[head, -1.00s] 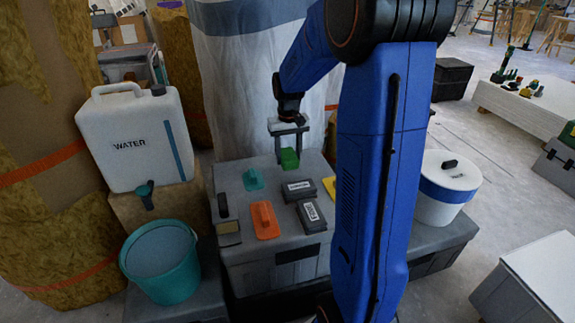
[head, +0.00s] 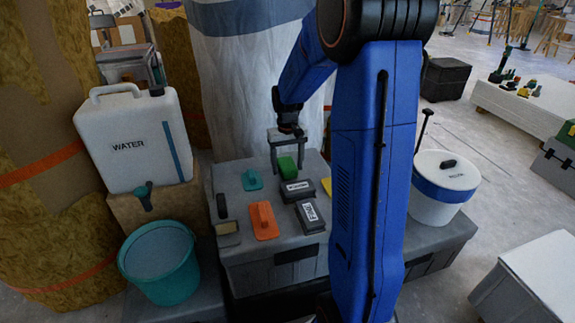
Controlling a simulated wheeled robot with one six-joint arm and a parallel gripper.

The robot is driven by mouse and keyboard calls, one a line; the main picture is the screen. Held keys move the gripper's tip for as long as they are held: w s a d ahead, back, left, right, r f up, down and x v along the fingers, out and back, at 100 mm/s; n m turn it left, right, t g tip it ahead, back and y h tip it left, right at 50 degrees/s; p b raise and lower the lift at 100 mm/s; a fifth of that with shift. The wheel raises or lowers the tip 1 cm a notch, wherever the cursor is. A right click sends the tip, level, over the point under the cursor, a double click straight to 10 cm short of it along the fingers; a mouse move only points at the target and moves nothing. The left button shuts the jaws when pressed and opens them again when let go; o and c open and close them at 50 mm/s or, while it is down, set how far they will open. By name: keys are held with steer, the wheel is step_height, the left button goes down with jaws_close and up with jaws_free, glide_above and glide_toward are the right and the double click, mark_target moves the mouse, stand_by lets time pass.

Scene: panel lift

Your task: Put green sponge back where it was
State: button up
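The green sponge (head: 287,168) is at the back right of the grey box top (head: 235,240), behind the dark labelled blocks. My gripper (head: 288,168) points down with a finger on either side of the sponge and is shut on it. Whether the sponge touches the box top or hangs just above it is hard to tell.
On the box lie a teal float (head: 252,180), an orange float (head: 263,220), two dark labelled blocks (head: 297,190) (head: 310,217) and a brush (head: 228,233). A yellow item (head: 326,187) is partly hidden by my arm. A water jug (head: 130,140), teal bucket (head: 160,262) and white bucket (head: 443,197) stand around.

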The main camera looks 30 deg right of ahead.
mark_target(288, 164)
steer(key=shift+r, duration=0.1)
step_height(288, 164, up, 11)
steer(key=s+a+r+n+t, duration=0.1)
steer(key=s+a+r, duration=0.2)
steer(key=s+a, duration=0.3)
steer(key=s+a+r+t, duration=0.1)
steer(key=s+a+r, duration=0.25)
steer(key=s, duration=0.45)
steer(key=s+a+f+n+t, duration=0.1)
steer(key=s+a+f, duration=0.1)
steer(key=s, duration=0.6)
steer(key=s+a+f+n+t, duration=0.1)
steer(key=s+a, duration=0.3)
steer(key=s, duration=0.3)
steer(key=shift+s+f+t, duration=0.35)
steer(key=shift+s+t, duration=0.05)
steer(key=shift+a, duration=0.1)
